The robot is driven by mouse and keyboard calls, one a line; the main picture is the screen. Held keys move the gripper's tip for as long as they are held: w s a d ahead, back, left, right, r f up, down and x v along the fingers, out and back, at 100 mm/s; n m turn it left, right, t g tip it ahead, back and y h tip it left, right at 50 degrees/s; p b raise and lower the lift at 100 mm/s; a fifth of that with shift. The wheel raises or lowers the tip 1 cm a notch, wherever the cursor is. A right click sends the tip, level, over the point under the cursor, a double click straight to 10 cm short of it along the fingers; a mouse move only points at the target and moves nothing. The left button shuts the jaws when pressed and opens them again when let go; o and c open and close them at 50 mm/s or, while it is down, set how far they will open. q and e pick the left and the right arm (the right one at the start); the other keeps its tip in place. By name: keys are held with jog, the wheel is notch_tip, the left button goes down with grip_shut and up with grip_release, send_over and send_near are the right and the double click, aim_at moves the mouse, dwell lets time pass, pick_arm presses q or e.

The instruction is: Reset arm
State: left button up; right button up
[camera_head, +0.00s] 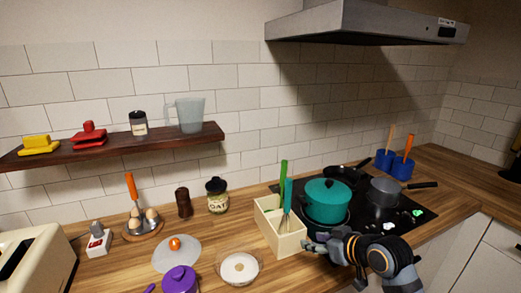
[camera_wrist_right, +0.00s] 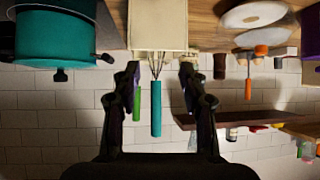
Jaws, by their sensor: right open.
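My right gripper (camera_head: 316,246) is low at the right front of the wooden utensil box (camera_head: 284,242), beside the teal pot. It is open. In the right wrist view, which shows the scene upside down, the two fingers of the right gripper (camera_wrist_right: 160,78) are spread apart. The teal handle of a whisk (camera_wrist_right: 156,108) shows between them, further away, and nothing is seen gripped. The whisk (camera_head: 288,195) and a green-handled utensil (camera_head: 283,176) stand in the box. My left gripper is not in view.
The teal pot (camera_head: 327,200) and a grey saucepan (camera_head: 384,191) stand on the black cooktop (camera_head: 400,216), close to my right arm. A glass bowl (camera_head: 239,267), an oats jar (camera_head: 217,196) and a purple pot (camera_head: 179,280) are left of the box. A wooden shelf (camera_head: 110,150) hangs above.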

jog(key=s+d+f+m+g+h, duration=0.2)
jog(key=s+d+f+g+h, duration=0.1)
jog(key=s+f, duration=0.75)
jog(key=s+d+f+m+g+h, duration=0.25)
jog(key=s+f, duration=0.45)
jog(key=s, duration=0.7)
notch_tip(320, 180, down, 24)
jog(key=s+d+f+g, duration=0.1)
jog(key=d+g, duration=0.1)
jog(key=s+d+f+g, duration=0.1)
jog(key=s+f, duration=1.7)
jog(key=s, duration=0.2)
jog(key=shift+d, duration=0.3)
